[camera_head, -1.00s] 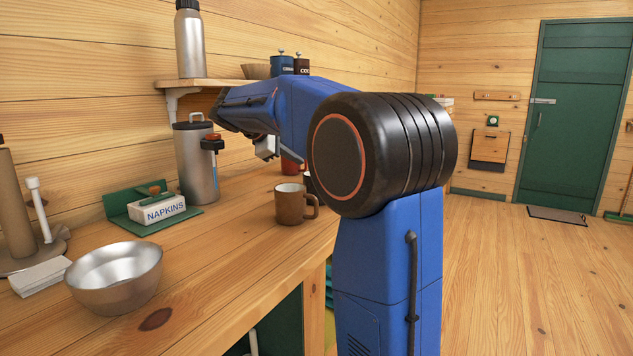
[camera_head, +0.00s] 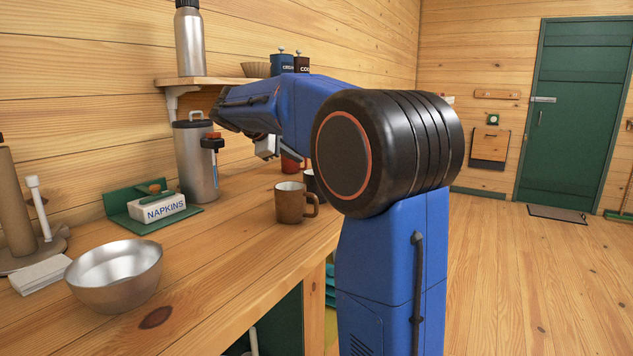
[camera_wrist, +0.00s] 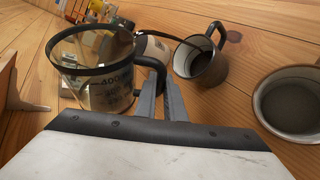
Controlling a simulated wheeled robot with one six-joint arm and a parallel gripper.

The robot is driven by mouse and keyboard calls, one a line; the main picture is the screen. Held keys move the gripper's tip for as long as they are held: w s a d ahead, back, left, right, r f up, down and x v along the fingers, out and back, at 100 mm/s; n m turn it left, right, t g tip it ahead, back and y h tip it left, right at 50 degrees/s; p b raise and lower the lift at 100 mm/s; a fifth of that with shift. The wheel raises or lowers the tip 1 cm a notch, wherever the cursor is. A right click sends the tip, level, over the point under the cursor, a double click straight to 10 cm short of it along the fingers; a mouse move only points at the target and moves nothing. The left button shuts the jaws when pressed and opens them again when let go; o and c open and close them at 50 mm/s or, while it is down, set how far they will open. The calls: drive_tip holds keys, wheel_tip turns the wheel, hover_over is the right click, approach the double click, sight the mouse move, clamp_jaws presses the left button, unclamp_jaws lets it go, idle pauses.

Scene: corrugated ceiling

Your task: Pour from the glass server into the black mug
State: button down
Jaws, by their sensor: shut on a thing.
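The glass server (camera_wrist: 97,92), clear with a dark rim and printed volume marks, is at the left of the wrist view. My gripper (camera_wrist: 162,88) is shut on its black handle (camera_wrist: 154,72). The black mug (camera_wrist: 205,68) lies right of the server in that view, apart from it, with its open mouth showing. In the head view only a sliver of the black mug (camera_head: 309,182) shows beside my arm.
A brown mug (camera_head: 292,204) stands near the counter's front edge; it also shows in the wrist view (camera_wrist: 290,103). A red item (camera_head: 290,165) is behind it. A steel dispenser (camera_head: 197,165), a napkin box (camera_head: 164,208) and a metal bowl (camera_head: 115,276) stand left.

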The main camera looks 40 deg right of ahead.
drive_tip(key=shift+w+f+m+t+p, duration=0.3)
drive_tip(key=shift+f+t+p, duration=0.2)
drive_tip(key=shift+p, duration=0.2)
idle(1.4)
drive_tip(key=shift+w+f+p, duration=0.1)
drive_tip(key=shift+f+p, duration=0.2)
drive_tip(key=shift+p, duration=0.05)
idle(0.3)
drive_tip(key=shift+r, duration=0.6)
drive_tip(key=shift+s+r+g, duration=0.3)
drive_tip(key=shift+s+g, duration=0.05)
drive_tip(key=shift+g, duration=0.15)
drive_tip(key=shift+s+d+f+n+g+h, duration=0.15)
drive_tip(key=shift+s+n+g+h, duration=0.15)
drive_tip(key=shift+s+n+g, duration=0.35)
drive_tip(key=shift+w+n+g, duration=0.15)
drive_tip(key=shift+n+g, duration=0.1)
